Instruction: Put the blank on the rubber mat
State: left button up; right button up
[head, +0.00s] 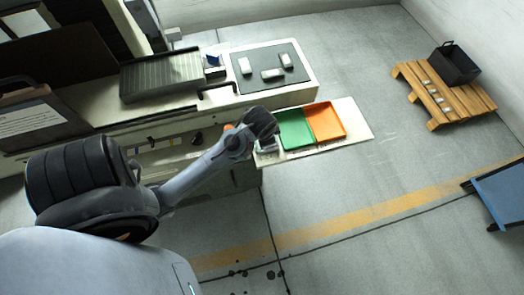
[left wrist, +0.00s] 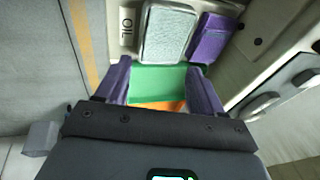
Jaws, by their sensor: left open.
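A pale grey block, seemingly the blank (left wrist: 168,30), lies beyond the green tray in the left wrist view. In the head view a grey piece (head: 267,146) shows at the green tray's left edge, partly hidden by my gripper. A flat dark mat (head: 244,83), apparently the rubber mat, lies on the bench top with three light metal blocks on it. My left gripper (head: 266,136) is over the left end of the low shelf. Its purple fingers (left wrist: 160,68) stand apart with nothing between them, short of the block. My right gripper is not in view.
A green tray (head: 293,129) and an orange tray (head: 325,121) sit side by side on the shelf. A ribbed plate (head: 160,75) is left of the mat. A purple item (left wrist: 212,38) stands beside the block. A pallet (head: 475,103) and black crate (head: 456,66) are far right.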

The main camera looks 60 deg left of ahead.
pick_arm(q)
jog(key=s+d+h, duration=0.2)
jog(key=s+d, duration=0.9)
jog(key=d, duration=0.4)
jog(key=shift+d+n+h, duration=0.3)
jog(key=shift+n+h, duration=0.1)
